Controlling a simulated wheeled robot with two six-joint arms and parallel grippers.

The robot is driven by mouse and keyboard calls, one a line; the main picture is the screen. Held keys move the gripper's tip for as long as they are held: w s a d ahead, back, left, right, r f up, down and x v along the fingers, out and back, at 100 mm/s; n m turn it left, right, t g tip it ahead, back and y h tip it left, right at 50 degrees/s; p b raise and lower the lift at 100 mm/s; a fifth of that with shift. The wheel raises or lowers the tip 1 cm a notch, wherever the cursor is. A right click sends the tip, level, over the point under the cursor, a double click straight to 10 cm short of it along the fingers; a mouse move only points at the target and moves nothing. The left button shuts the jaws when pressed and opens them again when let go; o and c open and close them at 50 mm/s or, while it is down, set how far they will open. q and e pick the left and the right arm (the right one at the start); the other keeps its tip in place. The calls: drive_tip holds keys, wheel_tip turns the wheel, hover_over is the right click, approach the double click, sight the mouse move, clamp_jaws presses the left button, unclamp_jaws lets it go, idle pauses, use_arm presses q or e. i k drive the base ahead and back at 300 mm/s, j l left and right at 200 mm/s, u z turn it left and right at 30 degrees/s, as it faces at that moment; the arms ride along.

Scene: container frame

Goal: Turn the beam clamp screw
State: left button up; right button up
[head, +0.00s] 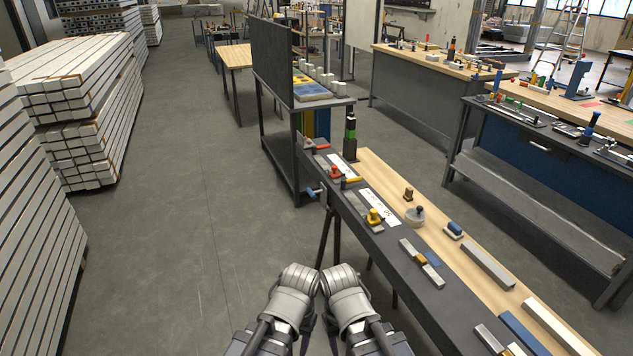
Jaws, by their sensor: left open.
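A small blue-handled part (313,193) sticks out from the near left edge of the long narrow workbench (378,243). It looks like the clamp screw, but it is too small to be sure. My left gripper (289,308) is at the bottom centre, left of the bench, open and well apart from the blue part. My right gripper (345,310) is close beside it; its fingers are largely hidden, so I cannot tell its opening.
The bench top carries a black-green bottle (350,136), a yellow-knobbed piece (374,217), a round grey piece (414,215) and several metal bars. A dark upright panel (272,62) stands behind. Stacked beams (80,100) fill the left. The floor (190,200) between is clear.

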sight(311, 193)
drive_tip(key=i+j+z, duration=0.15)
drive_tip(key=i+j, duration=0.2)
drive_tip(key=i+j+z, duration=0.15)
drive_tip(key=i+j, duration=0.15)
drive_tip(key=j, duration=0.2)
drive_tip(key=i+j+z, duration=0.15)
drive_tip(key=j, duration=0.3)
drive_tip(key=i, duration=0.1)
